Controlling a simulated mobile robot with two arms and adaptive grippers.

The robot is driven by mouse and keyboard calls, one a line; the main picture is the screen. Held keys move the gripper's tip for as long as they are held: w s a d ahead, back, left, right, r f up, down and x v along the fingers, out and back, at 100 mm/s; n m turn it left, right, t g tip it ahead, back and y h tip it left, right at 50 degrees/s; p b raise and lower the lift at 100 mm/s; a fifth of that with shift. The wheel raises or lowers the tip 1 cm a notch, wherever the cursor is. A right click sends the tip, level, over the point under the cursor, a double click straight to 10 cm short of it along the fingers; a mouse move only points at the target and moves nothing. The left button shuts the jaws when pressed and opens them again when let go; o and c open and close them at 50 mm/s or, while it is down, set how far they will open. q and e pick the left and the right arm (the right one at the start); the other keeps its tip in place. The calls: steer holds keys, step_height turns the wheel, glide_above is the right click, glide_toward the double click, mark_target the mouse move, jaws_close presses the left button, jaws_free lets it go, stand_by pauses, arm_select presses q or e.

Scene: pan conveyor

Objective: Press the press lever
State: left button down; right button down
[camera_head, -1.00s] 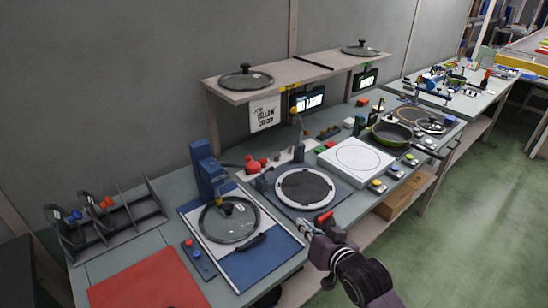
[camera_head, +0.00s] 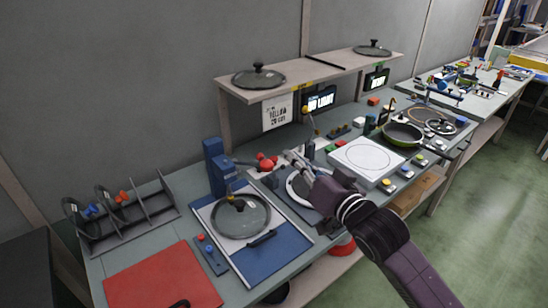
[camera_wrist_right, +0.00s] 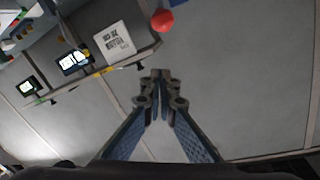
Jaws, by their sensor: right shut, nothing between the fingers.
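The blue press (camera_head: 216,168) stands behind a lidded pan station at the left of the bench. A thin dark lever reaches right from it toward a red ball knob (camera_head: 266,161); whether they are joined is hard to tell. My right gripper (camera_head: 291,158) is shut and empty, just right of the red knob and above the bench. The red knob also shows in the right wrist view (camera_wrist_right: 162,21), apart from and beyond the shut fingertips (camera_wrist_right: 160,78). My left gripper is not in view.
A glass lid (camera_head: 241,215) lies on the blue-and-white board. The round dark plate (camera_head: 299,190) is partly hidden behind my right arm. A shelf (camera_head: 310,75) with two lids overhangs the back. A red mat (camera_head: 160,277) lies at front left.

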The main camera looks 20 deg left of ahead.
steer(key=p+x, duration=0.3)
steer(key=x, duration=0.6)
steer(key=f, duration=0.1)
steer(key=s+f+p, duration=0.1)
steer(key=f, duration=0.1)
steer(key=shift+s+a+f+p, duration=0.2)
steer(key=shift+s+a+p, duration=0.1)
steer(key=shift+s, duration=0.1)
steer(key=shift+f, duration=0.1)
